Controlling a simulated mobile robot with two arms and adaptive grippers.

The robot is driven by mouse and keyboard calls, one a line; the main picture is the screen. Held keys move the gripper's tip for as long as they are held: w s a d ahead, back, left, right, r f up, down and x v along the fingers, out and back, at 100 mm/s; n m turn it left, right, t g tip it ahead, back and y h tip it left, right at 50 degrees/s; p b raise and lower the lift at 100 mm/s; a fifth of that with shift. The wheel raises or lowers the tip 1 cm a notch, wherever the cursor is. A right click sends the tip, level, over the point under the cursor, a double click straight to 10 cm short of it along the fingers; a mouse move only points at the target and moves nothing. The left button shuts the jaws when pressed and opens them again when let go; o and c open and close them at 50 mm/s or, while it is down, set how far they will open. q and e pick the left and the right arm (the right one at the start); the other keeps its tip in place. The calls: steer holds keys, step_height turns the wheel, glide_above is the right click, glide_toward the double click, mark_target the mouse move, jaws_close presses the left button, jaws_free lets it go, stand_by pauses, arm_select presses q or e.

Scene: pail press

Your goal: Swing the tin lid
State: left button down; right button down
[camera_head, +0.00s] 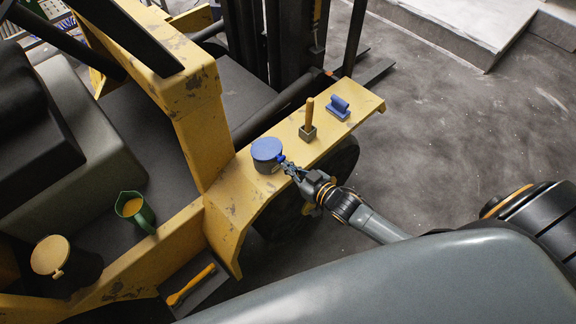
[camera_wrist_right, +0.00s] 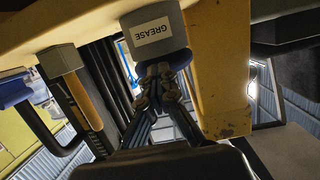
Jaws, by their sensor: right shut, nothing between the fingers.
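A small grey tin (camera_head: 268,169) with a blue lid (camera_head: 266,148) stands upright on the yellow fender of a forklift. The lid lies over the tin's top, and a small blue tab sticks out on the right. My right gripper (camera_head: 287,166) is shut and empty at the tin's right side, close to the tab; whether it touches is unclear. In the right wrist view the picture is upside down: the tin (camera_wrist_right: 153,38) shows a GREASE label, and my gripper (camera_wrist_right: 158,75) partly covers the blue lid (camera_wrist_right: 126,60). My left gripper is not in view.
On the fender (camera_head: 237,210) a wooden-handled mallet (camera_head: 309,118) and a blue handled block (camera_head: 339,107) stand beyond the tin. A green jug (camera_head: 130,206), a dark pail with a yellow lid (camera_head: 50,255) and a yellow-handled tool (camera_head: 191,285) are at left. The yellow post rises left of the tin.

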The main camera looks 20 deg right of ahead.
steer(key=shift+s+f+b, duration=0.1)
steer(key=shift+f+b, duration=1)
steer(key=shift+f, duration=0.25)
steer(key=c, duration=1.6)
jaws_free()
steer(key=v, duration=1.2)
